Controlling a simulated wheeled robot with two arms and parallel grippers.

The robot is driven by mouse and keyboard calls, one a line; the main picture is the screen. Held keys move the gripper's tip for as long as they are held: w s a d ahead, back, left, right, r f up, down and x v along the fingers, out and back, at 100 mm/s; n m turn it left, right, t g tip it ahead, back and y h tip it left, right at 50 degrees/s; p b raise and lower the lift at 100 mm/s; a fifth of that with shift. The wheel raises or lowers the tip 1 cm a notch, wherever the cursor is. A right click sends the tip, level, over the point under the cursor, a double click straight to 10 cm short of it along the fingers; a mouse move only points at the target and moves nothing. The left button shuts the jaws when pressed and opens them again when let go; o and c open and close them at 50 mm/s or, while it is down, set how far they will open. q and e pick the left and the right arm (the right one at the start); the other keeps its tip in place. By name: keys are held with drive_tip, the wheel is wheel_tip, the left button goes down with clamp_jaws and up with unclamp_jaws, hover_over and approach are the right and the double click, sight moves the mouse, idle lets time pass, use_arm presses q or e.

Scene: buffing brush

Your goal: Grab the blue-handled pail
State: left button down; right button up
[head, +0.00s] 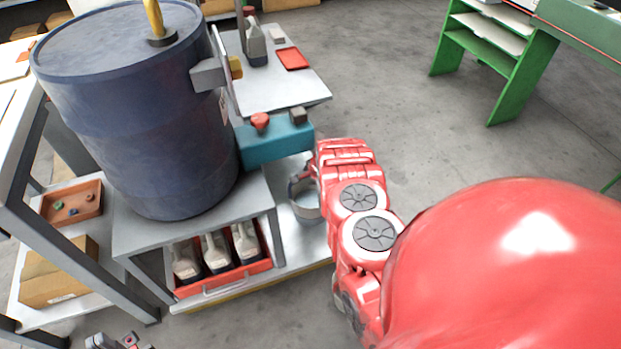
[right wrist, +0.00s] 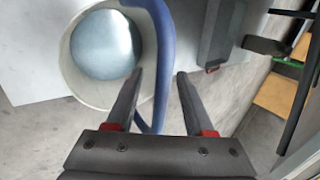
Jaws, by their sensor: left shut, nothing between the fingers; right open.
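The pail (head: 306,206) is a pale round bucket on the lower grey shelf of the cart, partly hidden behind my right arm. In the right wrist view I look down into the pail (right wrist: 82,88); a rounded bluish-grey surface shows inside. Its blue handle (right wrist: 164,52) curves past the rim and runs between the fingers of my right gripper (right wrist: 160,72). That gripper is open, with a finger on either side of the handle; I cannot tell if either touches it. My left gripper (head: 118,342) is shut and empty at the bottom left edge of the head view.
A large dark blue drum (head: 150,120) stands on the cart's upper shelf. A teal box (head: 275,146) sits above the pail. A red tray (head: 222,279) with several bottles is left of it. A green shelf (head: 520,70) stands far right; open floor lies between.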

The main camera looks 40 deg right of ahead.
drive_tip(key=shift+w+d+f+b, duration=0.1)
drive_tip(key=shift+w+f+b, duration=0.25)
drive_tip(key=shift+b, duration=0.05)
clamp_jaws()
idle(1.3)
